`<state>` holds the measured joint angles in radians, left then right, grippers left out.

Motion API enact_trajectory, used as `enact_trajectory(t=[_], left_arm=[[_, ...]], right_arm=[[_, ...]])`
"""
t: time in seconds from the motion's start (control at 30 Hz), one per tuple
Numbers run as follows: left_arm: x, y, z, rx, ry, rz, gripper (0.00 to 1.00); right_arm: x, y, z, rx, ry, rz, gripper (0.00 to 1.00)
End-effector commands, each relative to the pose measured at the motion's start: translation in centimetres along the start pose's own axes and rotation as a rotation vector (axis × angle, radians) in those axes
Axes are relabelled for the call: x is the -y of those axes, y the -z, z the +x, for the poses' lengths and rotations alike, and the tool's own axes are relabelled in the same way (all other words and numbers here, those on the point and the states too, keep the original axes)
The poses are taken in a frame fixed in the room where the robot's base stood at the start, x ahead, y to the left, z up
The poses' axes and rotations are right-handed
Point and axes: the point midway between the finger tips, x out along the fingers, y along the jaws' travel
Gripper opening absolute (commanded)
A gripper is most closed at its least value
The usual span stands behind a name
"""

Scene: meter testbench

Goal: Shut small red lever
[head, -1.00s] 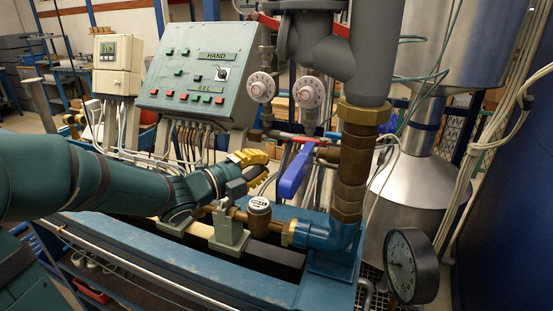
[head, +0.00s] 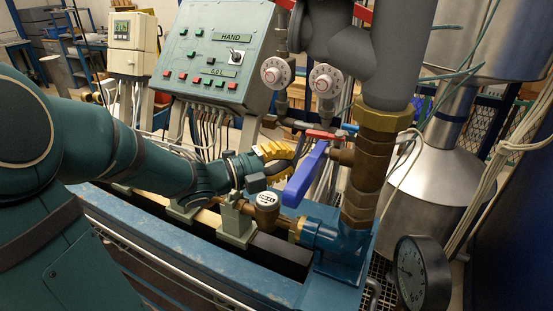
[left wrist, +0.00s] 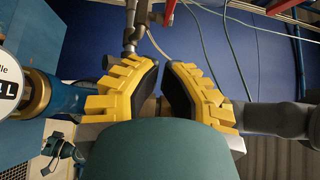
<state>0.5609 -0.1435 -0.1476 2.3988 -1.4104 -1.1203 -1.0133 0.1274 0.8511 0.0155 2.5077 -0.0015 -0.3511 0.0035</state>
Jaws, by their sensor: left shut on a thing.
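The small red lever (head: 322,134) shows in the head view on the pipework behind the larger blue lever (head: 304,178), left of the thick brass and grey pipe. My left gripper (head: 292,150), with yellow ridged fingers, is just left of the blue lever and lower left of the red one. In the left wrist view its two fingers (left wrist: 168,72) lean together with a narrow gap at the tips. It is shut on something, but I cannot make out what. A brownish pipe part shows behind the fingers. My right gripper is out of view.
A brass water meter (head: 267,208) sits just below my left gripper. The thick vertical pipe (head: 372,165) stands right of the levers. Two white dials (head: 325,80), a control box (head: 215,62) and a pressure gauge (head: 418,272) surround the spot. Thin hoses hang nearby.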

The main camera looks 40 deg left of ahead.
Motion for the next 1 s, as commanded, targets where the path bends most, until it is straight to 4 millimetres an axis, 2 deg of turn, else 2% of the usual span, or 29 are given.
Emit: enact_trajectory(t=[0.1, 0.27, 0.4, 0.6, 1.0], left_arm=[[-0.1, 0.1, 2.5, -0.004, -0.001, -0.002, 0.0], [-0.1, 0.1, 5.5, -0.003, -0.001, -0.002, 0.0], [0.0, -1.6, 6.9, 0.001, 0.0, -0.001, 0.0], [0.0, -2.7, 8.0, 0.001, 0.0, 0.0, 0.0], [0.0, -2.9, 8.1, 0.001, 0.0, 0.0, 0.0]], right_arm=[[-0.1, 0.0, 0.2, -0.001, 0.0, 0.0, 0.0], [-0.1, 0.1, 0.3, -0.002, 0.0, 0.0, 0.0], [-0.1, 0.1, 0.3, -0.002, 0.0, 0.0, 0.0], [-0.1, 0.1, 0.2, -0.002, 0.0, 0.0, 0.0], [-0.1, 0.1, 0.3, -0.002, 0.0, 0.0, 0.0]])
